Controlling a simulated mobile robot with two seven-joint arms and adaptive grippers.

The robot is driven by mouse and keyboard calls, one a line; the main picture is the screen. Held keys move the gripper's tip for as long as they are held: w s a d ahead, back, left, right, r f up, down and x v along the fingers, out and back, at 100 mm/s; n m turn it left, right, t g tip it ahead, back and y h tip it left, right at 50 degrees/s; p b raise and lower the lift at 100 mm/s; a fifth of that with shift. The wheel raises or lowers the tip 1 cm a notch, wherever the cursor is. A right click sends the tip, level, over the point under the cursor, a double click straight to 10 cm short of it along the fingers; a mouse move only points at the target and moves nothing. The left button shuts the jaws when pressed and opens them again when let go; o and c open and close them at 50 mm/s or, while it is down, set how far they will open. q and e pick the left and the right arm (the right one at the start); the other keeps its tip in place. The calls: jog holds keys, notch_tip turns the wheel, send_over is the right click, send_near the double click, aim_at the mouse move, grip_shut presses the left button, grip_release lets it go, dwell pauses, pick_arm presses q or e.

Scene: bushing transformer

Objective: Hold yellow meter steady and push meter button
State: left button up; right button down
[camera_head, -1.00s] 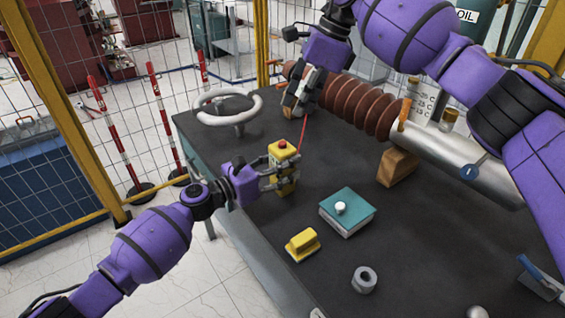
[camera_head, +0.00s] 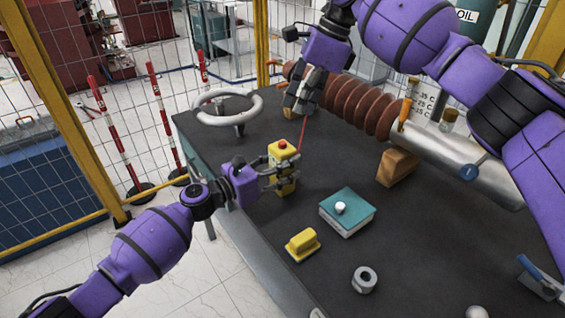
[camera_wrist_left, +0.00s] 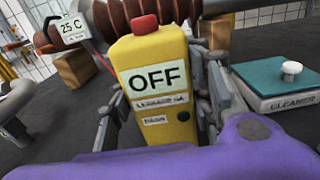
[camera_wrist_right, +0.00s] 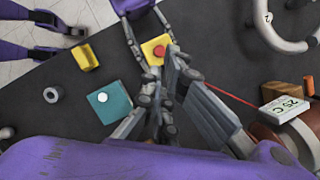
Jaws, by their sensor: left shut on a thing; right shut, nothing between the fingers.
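The yellow meter (camera_head: 283,180) stands upright near the left side of the dark table, with a red button (camera_head: 282,145) on top. In the left wrist view the meter (camera_wrist_left: 155,75) reads OFF, and its red button (camera_wrist_left: 144,25) is in plain sight. My left gripper (camera_head: 280,172) is shut on the meter, one finger at each side. My right gripper (camera_head: 298,108) is shut and empty, beyond the meter and near the brown ribbed bushing. The right wrist view shows the red button (camera_wrist_right: 158,50) clear of the right fingers (camera_wrist_right: 160,98).
A teal cleaner box (camera_head: 347,212), a yellow block (camera_head: 302,245) and a metal nut (camera_head: 364,280) lie nearer on the table. A white handwheel (camera_head: 228,105) is at the far left. The ribbed bushing (camera_head: 355,105) spans the back. A red line (camera_head: 303,135) runs behind the meter.

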dwell(0.4)
jog(key=t+y, duration=0.3)
jog(key=t, duration=0.3)
send_over(275, 151)
jog(key=shift+n, duration=0.4)
jog(key=shift+s+f, duration=0.1)
jog(key=shift+f, duration=3.65)
jog(key=shift+f, duration=0.15)
